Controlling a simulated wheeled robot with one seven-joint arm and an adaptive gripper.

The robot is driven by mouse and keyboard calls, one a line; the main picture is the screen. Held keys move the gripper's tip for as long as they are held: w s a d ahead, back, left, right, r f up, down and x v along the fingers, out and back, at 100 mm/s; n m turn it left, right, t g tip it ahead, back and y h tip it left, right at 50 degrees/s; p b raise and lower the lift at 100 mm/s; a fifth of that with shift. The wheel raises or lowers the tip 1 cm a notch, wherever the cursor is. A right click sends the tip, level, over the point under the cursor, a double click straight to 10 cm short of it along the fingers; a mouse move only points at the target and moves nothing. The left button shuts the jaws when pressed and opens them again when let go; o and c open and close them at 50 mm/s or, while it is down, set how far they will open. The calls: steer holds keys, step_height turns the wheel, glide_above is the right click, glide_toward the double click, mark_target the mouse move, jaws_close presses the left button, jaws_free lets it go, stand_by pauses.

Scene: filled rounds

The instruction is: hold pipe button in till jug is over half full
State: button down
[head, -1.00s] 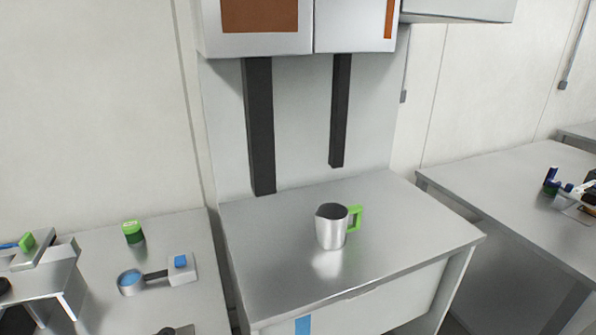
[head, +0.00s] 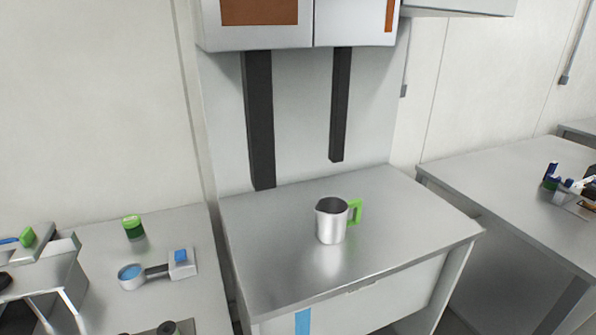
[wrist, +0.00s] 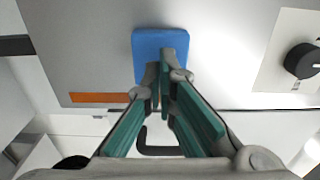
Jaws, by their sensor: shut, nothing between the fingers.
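A metal jug (head: 330,224) with a green handle stands upright on the middle grey counter in the head view. Its inside looks dark, and I cannot make out a level. In the wrist view, my gripper (wrist: 168,62) is shut with nothing between its teal fingers. Its tips overlap the lower part of a blue square pad (wrist: 160,40) on a grey face. I cannot tell whether they touch it. This pad looks like a button, but no label shows. My gripper is out of the head view.
A black knob (wrist: 303,61) on a pale plate is right of the pad. Two dark vertical bars (head: 260,120) hang behind the jug. The left counter holds a green-lidded jar (head: 133,228) and a grey device with a blue top (head: 181,257). The counter around the jug is clear.

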steer(key=shift+w+a, duration=0.15)
steer(key=shift+w, duration=0.4)
steer(key=shift+w+a, duration=0.15)
steer(key=shift+w, duration=0.2)
steer(key=shift+w+a+b, duration=0.2)
steer(key=shift+w+b, duration=0.1)
steer(key=shift+w, duration=0.35)
stand_by(6.4)
